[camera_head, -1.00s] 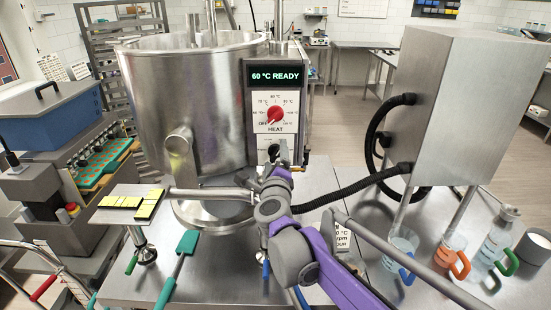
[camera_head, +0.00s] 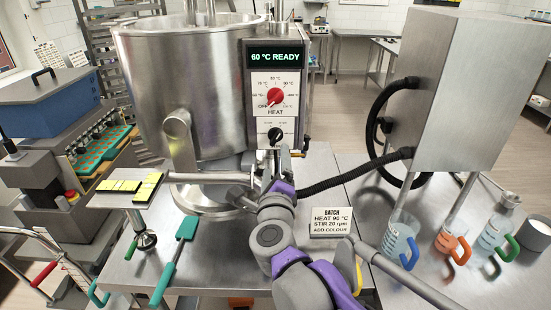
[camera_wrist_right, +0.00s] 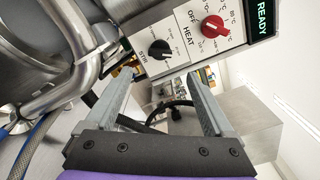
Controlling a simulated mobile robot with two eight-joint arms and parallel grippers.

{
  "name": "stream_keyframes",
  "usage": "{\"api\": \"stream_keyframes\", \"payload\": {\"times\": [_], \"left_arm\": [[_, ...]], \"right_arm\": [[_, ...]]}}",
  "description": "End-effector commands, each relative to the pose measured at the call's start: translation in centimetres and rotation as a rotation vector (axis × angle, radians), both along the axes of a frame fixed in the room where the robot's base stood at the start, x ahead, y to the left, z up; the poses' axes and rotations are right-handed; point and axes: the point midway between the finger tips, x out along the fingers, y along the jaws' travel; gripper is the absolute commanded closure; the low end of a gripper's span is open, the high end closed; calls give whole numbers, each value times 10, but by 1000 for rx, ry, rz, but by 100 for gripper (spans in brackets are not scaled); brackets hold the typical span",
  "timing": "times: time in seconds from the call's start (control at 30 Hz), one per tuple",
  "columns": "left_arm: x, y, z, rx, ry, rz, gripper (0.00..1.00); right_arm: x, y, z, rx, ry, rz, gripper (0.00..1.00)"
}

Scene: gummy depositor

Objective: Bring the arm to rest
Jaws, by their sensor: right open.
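My right arm reaches in from the bottom of the head view. Its gripper (camera_head: 284,160) is just below and in front of the kettle's control panel, partly hidden by its own wrist. In the right wrist view the two grey fingers stand wide apart, and the gripper (camera_wrist_right: 152,98) is empty. The panel's black STIR knob (camera_wrist_right: 160,50) and red HEAT knob (camera_wrist_right: 213,27) lie beyond the fingertips, apart from them. The HEAT knob (camera_head: 275,96) and STIR knob (camera_head: 275,135) also show in the head view. The display (camera_head: 275,56) reads 60 °C READY. My left gripper is not in view.
The steel kettle (camera_head: 205,90) stands behind my arm. A batch card (camera_head: 332,222) stands on the steel table right of my arm. Handled jugs (camera_head: 452,247) stand at the right below a steel box (camera_head: 450,85). A teal spatula (camera_head: 187,228) lies left.

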Motion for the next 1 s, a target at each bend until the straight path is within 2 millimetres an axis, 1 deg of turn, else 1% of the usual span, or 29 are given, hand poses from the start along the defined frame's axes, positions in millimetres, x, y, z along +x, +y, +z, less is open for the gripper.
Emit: {"api": "stream_keyframes", "payload": {"times": [0.1, 0.33, 0.4, 0.47, 0.57, 0.63, 0.67, 0.7, 0.77, 0.8, 0.87, 0.9, 0.97, 1.0], "left_arm": [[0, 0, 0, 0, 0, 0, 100], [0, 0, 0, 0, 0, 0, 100], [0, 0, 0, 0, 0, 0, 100], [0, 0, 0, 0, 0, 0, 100], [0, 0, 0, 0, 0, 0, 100], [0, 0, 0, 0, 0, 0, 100], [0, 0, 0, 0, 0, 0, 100], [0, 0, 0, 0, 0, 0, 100], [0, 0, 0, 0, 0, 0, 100], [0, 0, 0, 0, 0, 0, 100], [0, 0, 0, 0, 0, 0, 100], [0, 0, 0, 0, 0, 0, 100], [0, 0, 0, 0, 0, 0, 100], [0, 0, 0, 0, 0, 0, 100]], "right_arm": [[-4, 0, 0, 0, 0, 0, 12], [-3, 0, 0, -1, -1, 1, 12], [-4, -2, 0, -24, -3, 12, 12], [-8, -3, 0, -85, -10, 43, 12], [-22, -8, -8, -296, -21, 146, 12], [-41, -12, -26, -519, -13, 251, 12], [-51, -15, -39, -627, -3, 301, 12], [-67, -21, -58, -776, 20, 371, 12], [-92, -33, -94, -996, 71, 477, 12], [-109, -43, -118, -1125, 112, 544, 12], [-135, -60, -152, -1294, 181, 640, 12], [-152, -74, -173, -1393, 231, 702, 12], [-177, -94, -202, -1520, 310, 789, 12], [-193, -108, -220, -1592, 363, 845, 12]]}}
